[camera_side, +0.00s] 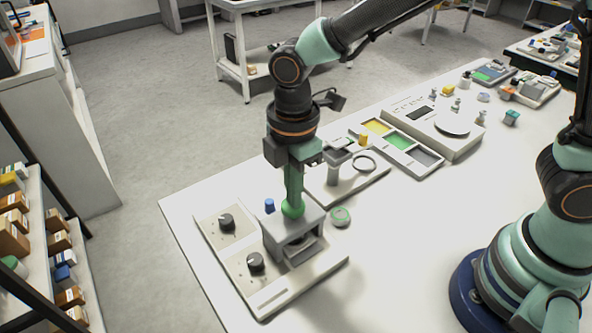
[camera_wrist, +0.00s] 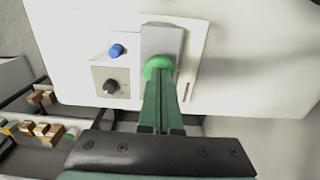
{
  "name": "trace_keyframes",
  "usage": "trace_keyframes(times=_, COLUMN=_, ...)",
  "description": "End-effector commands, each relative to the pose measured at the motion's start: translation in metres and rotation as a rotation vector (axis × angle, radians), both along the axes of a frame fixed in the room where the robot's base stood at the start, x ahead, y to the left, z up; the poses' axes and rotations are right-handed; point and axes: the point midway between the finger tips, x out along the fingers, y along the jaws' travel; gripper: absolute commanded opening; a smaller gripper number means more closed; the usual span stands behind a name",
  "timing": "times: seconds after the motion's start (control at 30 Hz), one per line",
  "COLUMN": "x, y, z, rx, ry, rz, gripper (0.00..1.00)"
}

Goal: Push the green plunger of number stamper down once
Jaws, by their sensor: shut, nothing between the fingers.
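The number stamper is a grey block (camera_side: 287,240) on a pale base panel near the table's front left corner; its grey top also shows in the wrist view (camera_wrist: 161,40). Its round green plunger (camera_side: 292,209) is on top of the block, and in the wrist view (camera_wrist: 158,65) it is partly covered by my fingers. My gripper (camera_side: 293,198) is shut and empty, pointing straight down, with its fingertips at the plunger. They appear to touch its top. I cannot tell how far the plunger is pressed.
Black knobs (camera_side: 227,222) and a blue button (camera_side: 269,205) sit left of the block. A green-topped round item (camera_side: 340,216) lies to its right. Behind stand a grey post with a ring (camera_side: 364,163), a colored tray (camera_side: 398,143) and a scale (camera_side: 452,123). The table's right front is clear.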

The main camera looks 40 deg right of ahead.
Motion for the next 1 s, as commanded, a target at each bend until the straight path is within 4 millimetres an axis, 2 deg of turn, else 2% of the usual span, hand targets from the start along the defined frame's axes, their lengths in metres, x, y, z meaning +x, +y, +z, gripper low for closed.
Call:
trace_keyframes(times=0.23, x=0.0, y=0.0, z=-0.001, rx=0.0, ry=0.001, rz=0.0, gripper=0.0)
trace_keyframes(times=0.43, x=0.0, y=0.0, z=-0.019, rx=-0.002, ry=0.003, rz=0.0, gripper=0.0)
trace_keyframes(times=0.73, x=-0.001, y=-0.001, z=-0.022, rx=-0.003, ry=0.004, rz=0.0, gripper=0.0)
trace_keyframes(times=0.87, x=-0.001, y=0.0, z=-0.017, rx=-0.002, ry=0.003, rz=0.0, gripper=0.0)
trace_keyframes(times=1.0, x=0.0, y=0.0, z=0.003, rx=0.002, ry=-0.003, rz=0.0, gripper=0.0)
